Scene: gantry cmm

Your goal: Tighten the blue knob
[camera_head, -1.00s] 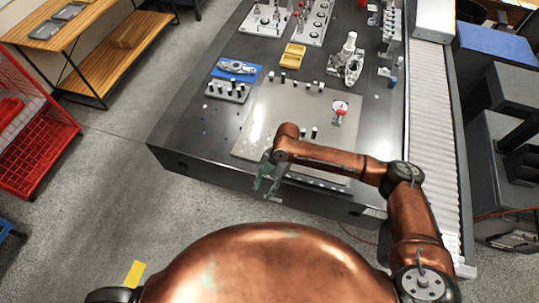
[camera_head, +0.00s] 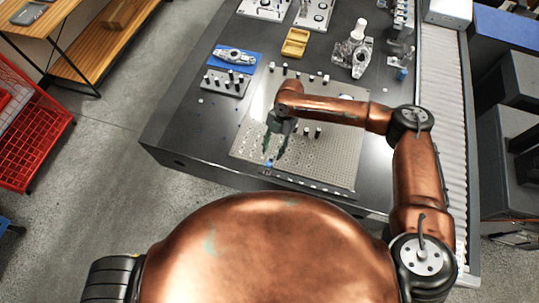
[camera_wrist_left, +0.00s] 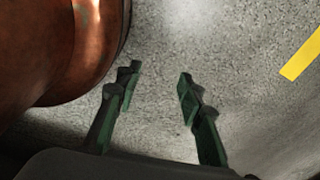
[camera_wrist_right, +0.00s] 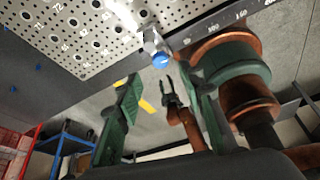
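The blue knob (camera_wrist_right: 161,60) sits on a silver metal fitting at the edge of the perforated plate (camera_wrist_right: 100,66) in the right wrist view. In the head view the knob (camera_head: 269,163) is a small blue spot at the plate's front edge. My right gripper (camera_head: 275,157) is open and empty, with its fingers pointing down close to the knob. In the right wrist view its fingers (camera_wrist_right: 160,85) stand apart, with the knob beyond and between them; I see no contact. My left gripper (camera_wrist_left: 155,80) is open and empty above the floor, outside the head view.
Black pins stand on the plate (camera_head: 335,165). A pin block (camera_head: 222,84), a blue tray (camera_head: 220,54), a yellow tray (camera_head: 296,42) and a metal fixture (camera_head: 352,55) stand farther back. A roller conveyor (camera_head: 447,130) runs along the right. Floor lies free at left.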

